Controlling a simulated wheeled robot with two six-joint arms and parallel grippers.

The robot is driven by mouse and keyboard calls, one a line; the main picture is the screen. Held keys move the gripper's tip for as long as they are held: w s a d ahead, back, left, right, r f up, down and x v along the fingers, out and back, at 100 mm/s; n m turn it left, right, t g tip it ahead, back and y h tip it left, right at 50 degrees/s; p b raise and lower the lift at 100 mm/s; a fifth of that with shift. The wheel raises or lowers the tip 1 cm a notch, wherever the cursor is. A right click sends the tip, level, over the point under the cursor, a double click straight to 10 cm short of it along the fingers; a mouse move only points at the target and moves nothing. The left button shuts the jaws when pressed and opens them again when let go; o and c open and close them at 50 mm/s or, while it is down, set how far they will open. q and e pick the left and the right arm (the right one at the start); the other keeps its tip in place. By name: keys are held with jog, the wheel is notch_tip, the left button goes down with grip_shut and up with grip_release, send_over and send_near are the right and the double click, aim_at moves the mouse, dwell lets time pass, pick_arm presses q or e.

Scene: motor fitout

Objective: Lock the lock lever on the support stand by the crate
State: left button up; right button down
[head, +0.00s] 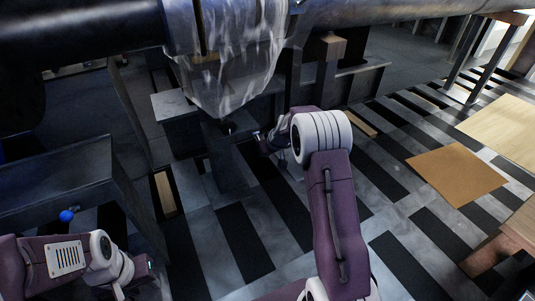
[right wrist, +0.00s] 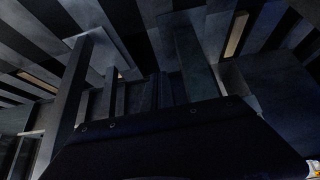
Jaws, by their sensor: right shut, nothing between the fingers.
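A blue round knob (head: 67,215) shows at lower left beside a large grey box-like body (head: 60,170); I cannot tell whether it belongs to the lock lever. A grey upright stand (head: 226,160) stands below the wrapped hanging load. No lever is clearly recognisable on it. My right gripper (head: 260,141) is small and partly hidden behind its own arm, just right of that stand; it is shut and empty. My left gripper (head: 122,291) is at the bottom left, cut by the frame edge, and its fingers are unclear. The right wrist view shows dark posts and no clear lever.
A plastic-wrapped load (head: 228,65) hangs under a thick dark pipe (head: 85,28) across the top. A wooden block (head: 327,46) tops another post. A brown board (head: 456,174) lies on the striped floor at right, where there is free room.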

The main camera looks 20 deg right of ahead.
pick_arm(q)
jog(key=shift+f+b, duration=0.5)
jog(key=shift+f, duration=0.15)
pick_arm(e)
jog(key=shift+w+f, duration=0.1)
jog(key=shift+f, duration=0.6)
